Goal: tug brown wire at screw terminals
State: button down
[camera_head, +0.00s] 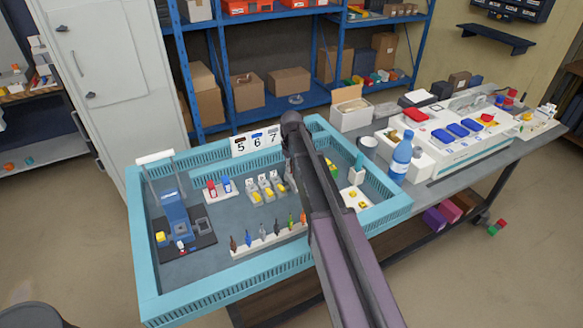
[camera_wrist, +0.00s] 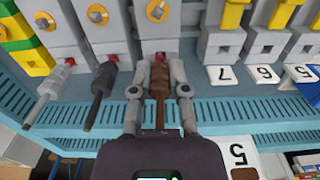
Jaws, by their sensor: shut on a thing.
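My gripper (camera_wrist: 160,78) is shut on the brown wire (camera_wrist: 160,90) in the wrist view, with one finger on each side of it. The wire's far end has a red tip at the foot of a grey screw terminal (camera_wrist: 163,28) with a brass screw; how deep the tip sits is hidden. To the left, a black wire (camera_wrist: 102,95) and a grey wire (camera_wrist: 48,90) have red tips at the neighbouring terminals (camera_wrist: 98,20).
Number cards (camera_wrist: 265,74) lie to the right in the wrist view, before terminals with yellow levers. A card marked 5 (camera_wrist: 238,155) is close beside my gripper. The blue tray wall (camera_head: 200,295) rings the work area. A bottle (camera_head: 401,158) stands to its right.

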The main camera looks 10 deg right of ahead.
jog(key=shift+f, duration=0.25)
dwell(0.7)
jog(key=c, duration=0.5)
grip_release()
jog(key=shift+c, duration=0.2)
jog(key=o, duration=0.4)
jog(key=shift+a, duration=0.1)
jog(key=shift+r, duration=0.15)
notch_tip(320, 180, up, 7)
jog(key=p, duration=0.7)
jog(key=shift+r, duration=0.15)
